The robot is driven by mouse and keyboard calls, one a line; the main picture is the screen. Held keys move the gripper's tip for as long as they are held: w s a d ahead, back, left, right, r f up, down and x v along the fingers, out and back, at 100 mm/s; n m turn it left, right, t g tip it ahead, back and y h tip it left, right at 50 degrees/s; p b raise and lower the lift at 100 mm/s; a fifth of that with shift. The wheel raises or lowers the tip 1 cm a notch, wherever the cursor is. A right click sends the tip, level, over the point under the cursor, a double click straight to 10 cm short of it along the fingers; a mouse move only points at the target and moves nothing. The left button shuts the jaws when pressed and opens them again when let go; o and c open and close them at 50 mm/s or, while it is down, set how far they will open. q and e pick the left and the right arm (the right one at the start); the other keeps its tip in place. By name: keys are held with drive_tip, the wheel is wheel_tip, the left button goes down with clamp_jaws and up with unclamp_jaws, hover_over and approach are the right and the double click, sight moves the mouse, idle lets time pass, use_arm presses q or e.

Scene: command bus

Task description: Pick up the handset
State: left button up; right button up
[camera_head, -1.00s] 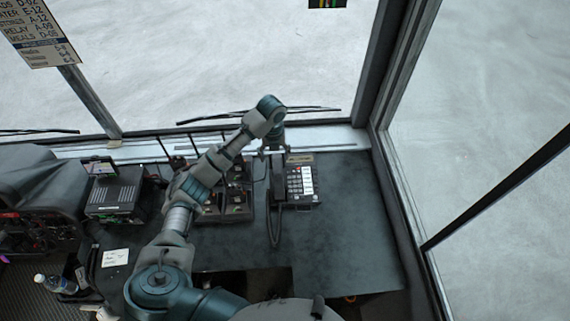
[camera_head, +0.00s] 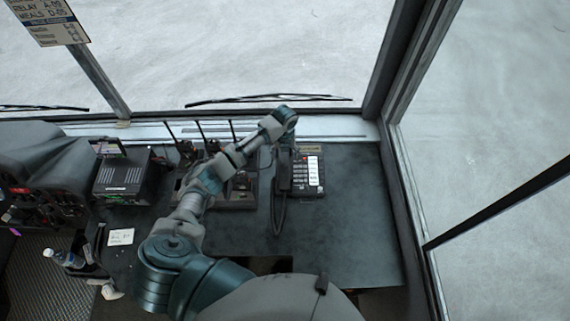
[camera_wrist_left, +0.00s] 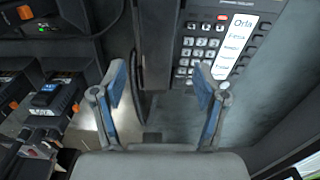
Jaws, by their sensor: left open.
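The dark handset (camera_head: 283,175) lies along the left side of a desk phone (camera_head: 310,174) on the dashboard counter. A black cord loops below it toward the front. My left gripper (camera_head: 287,143) points down at the far end of the phone, its fingers mostly hidden by the wrist in the head view. In the left wrist view, my left gripper (camera_wrist_left: 160,85) is open and empty, its two blue-padded fingers spread apart. The handset (camera_wrist_left: 158,35) shows beyond and between them, and the phone's keypad (camera_wrist_left: 200,45) is to the right. My right gripper is not in view.
Radios with upright antennas stand in a charger (camera_head: 238,190) left of the phone. A black box unit (camera_head: 122,177) and a paper note (camera_head: 121,237) lie farther left. The counter right of the phone is clear up to the window frame.

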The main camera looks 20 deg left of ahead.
sight(284, 161)
use_arm(q)
wheel_tip(284, 161, down, 4)
drive_tip(key=shift+s+a+r+p, duration=0.1)
drive_tip(key=shift+s+a+p, duration=0.05)
drive_tip(key=shift+p, duration=0.2)
drive_tip(key=shift+a+f, duration=0.1)
drive_tip(key=shift+f, duration=0.5)
drive_tip(key=shift+r, duration=0.1)
drive_tip(key=c, duration=1.4)
